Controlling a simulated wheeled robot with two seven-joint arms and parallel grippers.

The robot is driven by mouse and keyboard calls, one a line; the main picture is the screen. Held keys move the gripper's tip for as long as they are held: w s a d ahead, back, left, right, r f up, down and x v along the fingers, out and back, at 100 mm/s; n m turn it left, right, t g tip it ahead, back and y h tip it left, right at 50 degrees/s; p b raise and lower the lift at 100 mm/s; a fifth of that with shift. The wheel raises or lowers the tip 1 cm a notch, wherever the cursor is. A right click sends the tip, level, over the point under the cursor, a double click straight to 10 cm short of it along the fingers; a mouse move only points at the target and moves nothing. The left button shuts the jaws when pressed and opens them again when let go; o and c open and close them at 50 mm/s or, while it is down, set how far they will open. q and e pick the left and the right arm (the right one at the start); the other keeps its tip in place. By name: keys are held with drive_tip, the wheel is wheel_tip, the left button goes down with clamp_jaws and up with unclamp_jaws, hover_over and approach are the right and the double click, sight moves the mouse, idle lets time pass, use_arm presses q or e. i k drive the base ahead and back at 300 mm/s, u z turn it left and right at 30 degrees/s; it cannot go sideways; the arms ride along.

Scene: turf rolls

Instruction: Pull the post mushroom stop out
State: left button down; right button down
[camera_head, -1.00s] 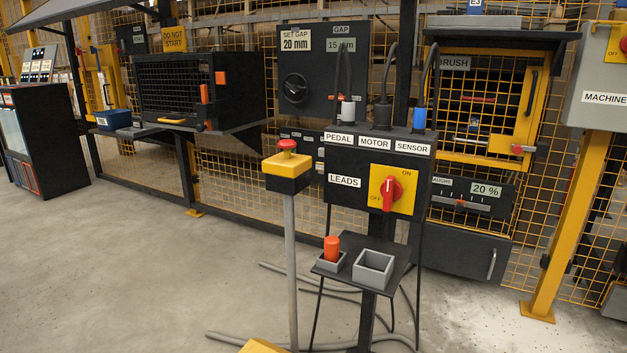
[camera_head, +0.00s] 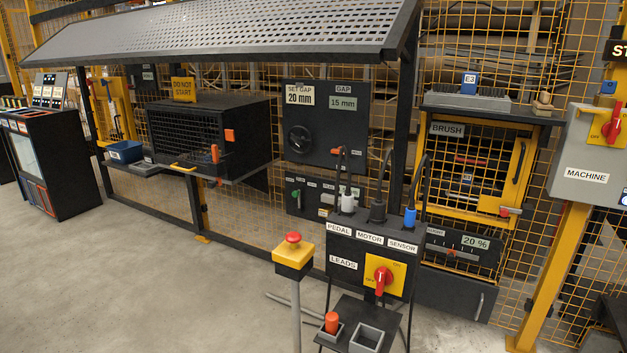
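The post mushroom stop (camera_head: 293,238) is a red mushroom button on a yellow and black box (camera_head: 293,258) atop a grey post (camera_head: 296,310). It stands left of the dark leads box. I cannot tell from here whether the button is pressed in or out. Neither of my grippers shows in the head view.
The leads box (camera_head: 345,280) has a red rotary switch (camera_head: 382,277) and several plugged leads. Below it, a shelf carries an orange cylinder (camera_head: 332,322) and an empty grey holder (camera_head: 366,338). Behind stands a caged machine with a perforated canopy (camera_head: 220,30). Floor at left is clear.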

sight(293, 237)
drive_tip(key=z, duration=0.15)
drive_tip(key=k, duration=0.95)
drive_tip(key=u, duration=0.55)
drive_tip(key=i, duration=1.3)
drive_tip(key=z, duration=0.3)
